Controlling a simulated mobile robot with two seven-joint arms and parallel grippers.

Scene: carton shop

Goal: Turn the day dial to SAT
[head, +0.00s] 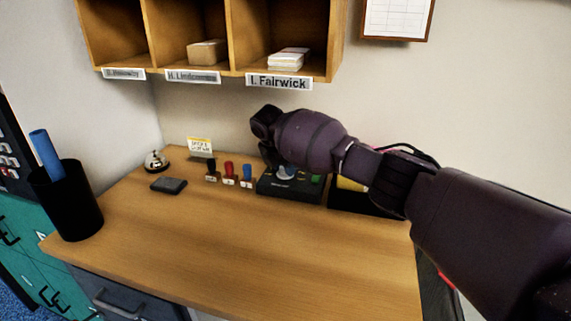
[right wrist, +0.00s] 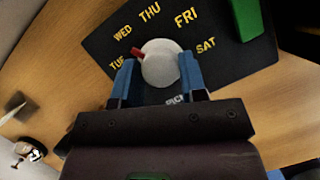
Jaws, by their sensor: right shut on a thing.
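The day dial is a round white knob (right wrist: 163,68) with a red pointer, set on a black box (right wrist: 232,70) with yellow day names. The red pointer (right wrist: 137,52) points between TUE and WED, nearer WED. SAT (right wrist: 205,45) is on the right side of the knob, below FRI. My right gripper (right wrist: 157,76) has its blue fingers on both sides of the knob and is shut on it. In the head view the right gripper (head: 270,150) is over the black box (head: 290,190), partly hiding the knob (head: 286,172). My left gripper is not in view.
Several small stamps, including a red one (head: 230,171), stand left of the box. A dark pad (head: 169,185), a bell (head: 156,161) and a black pen cup (head: 70,203) are farther left. Wooden cubbyholes (head: 213,78) hang above. The desk front (head: 230,245) is clear.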

